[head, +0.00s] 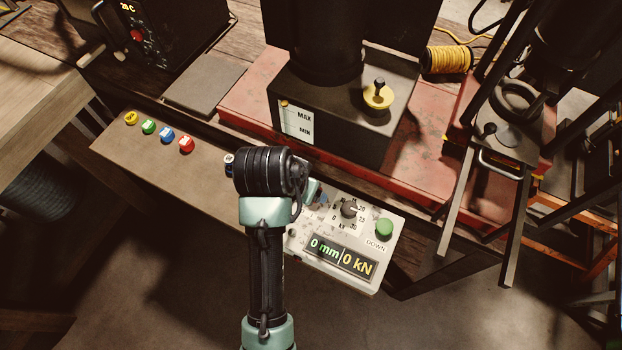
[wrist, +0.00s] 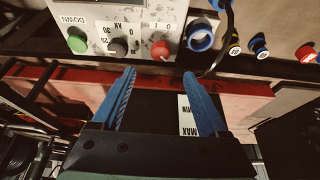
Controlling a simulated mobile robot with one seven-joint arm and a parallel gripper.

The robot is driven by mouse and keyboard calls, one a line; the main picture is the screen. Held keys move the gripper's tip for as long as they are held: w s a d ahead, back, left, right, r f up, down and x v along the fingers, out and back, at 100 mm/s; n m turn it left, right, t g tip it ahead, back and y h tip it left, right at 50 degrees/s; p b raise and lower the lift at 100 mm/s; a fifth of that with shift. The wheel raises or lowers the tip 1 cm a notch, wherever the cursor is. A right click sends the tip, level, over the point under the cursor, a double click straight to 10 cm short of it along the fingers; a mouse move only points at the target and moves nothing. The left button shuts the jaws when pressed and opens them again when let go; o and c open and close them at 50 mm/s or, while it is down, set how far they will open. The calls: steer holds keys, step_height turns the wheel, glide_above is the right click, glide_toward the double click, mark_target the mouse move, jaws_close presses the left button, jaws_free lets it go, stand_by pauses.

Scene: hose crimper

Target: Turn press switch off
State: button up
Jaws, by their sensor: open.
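The control panel (head: 333,262) has a display reading 0 mm and 0 kN, a black dial (head: 349,209) and a green DOWN button (head: 384,229). In the wrist view the panel (wrist: 100,10) is upside down, with the green button (wrist: 77,43), the black dial (wrist: 117,47), a red knob (wrist: 160,50) and a blue ring-shaped part (wrist: 200,37). I cannot tell for certain which one is the press switch. My gripper (wrist: 159,73) is open and empty, its blue fingers apart, with the red knob showing just beyond the gap. My arm hides the panel's left part in the head view.
Yellow, green, blue and red buttons (head: 186,144) line the bench edge at left. The dark press base (head: 345,115) with MAX/MIN marks stands on the red bench (head: 240,100) behind the panel. A yellow spool (head: 449,60) sits at the back right. Open floor lies in front.

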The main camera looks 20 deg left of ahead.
steer(key=p+x, duration=0.1)
steer(key=x, duration=1)
steer(key=shift+w, duration=0.1)
jaws_close()
